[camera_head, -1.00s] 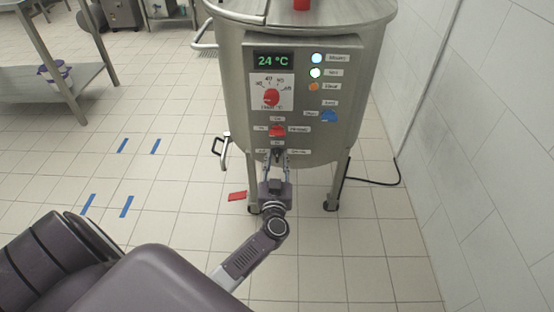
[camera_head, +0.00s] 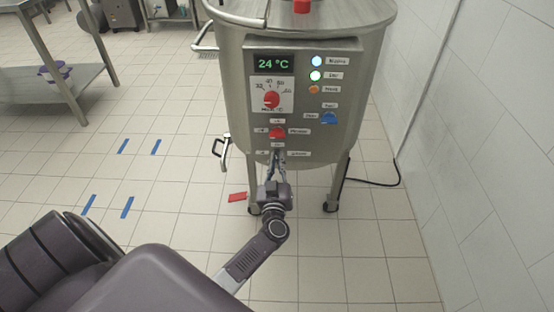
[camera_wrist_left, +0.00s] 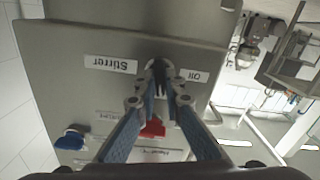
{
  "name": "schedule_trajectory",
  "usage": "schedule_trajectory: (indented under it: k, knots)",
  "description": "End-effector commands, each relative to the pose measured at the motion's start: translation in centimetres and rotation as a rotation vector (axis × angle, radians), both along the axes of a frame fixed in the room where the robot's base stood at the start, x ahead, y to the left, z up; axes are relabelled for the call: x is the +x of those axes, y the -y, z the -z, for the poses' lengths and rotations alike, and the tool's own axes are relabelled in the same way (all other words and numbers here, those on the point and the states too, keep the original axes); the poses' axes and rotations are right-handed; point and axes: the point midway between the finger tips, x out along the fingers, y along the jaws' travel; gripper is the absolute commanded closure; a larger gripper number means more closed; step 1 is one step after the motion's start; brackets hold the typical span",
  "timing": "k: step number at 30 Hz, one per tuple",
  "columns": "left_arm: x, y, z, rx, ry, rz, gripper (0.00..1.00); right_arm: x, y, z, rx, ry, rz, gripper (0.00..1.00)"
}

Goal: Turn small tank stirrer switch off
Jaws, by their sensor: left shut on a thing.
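The small steel tank (camera_head: 230,100) stands ahead with a control panel (camera_head: 345,75) on its front. My left gripper (camera_head: 278,157) is at the panel's bottom edge, shut on the dark stirrer switch, which the fingers mostly hide. In the left wrist view, my left gripper (camera_wrist_left: 160,80) has its fingertips around the dark stirrer switch (camera_wrist_left: 158,72). I cannot tell the switch's exact angle. My right gripper is not in view.
Above the stirrer switch are a red knob (camera_head: 277,132), a red temperature dial (camera_head: 271,99), a blue knob (camera_head: 329,118) and lit lamps (camera_head: 316,61). A valve handle (camera_head: 222,148) sticks out left. A wall (camera_head: 480,130) is at right.

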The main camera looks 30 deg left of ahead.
Motion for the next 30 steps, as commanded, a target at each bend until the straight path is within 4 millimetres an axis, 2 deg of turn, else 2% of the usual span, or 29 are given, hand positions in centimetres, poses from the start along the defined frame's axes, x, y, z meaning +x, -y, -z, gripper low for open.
schedule_trajectory:
  k: [6,14,26,30]
  knots:
    - [-0.1,0.0,0.1,-0.172,0.102,-0.001,1.00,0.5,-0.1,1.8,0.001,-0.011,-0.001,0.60]
    - [-0.2,-0.1,0.2,-0.382,0.231,-0.002,1.00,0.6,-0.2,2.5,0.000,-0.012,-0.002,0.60]
    - [-0.2,-0.3,0.4,-0.706,0.432,-0.002,1.00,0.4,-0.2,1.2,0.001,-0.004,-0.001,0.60]
    - [-0.2,-0.3,0.5,-0.819,0.500,-0.001,1.00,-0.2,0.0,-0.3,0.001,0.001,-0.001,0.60]
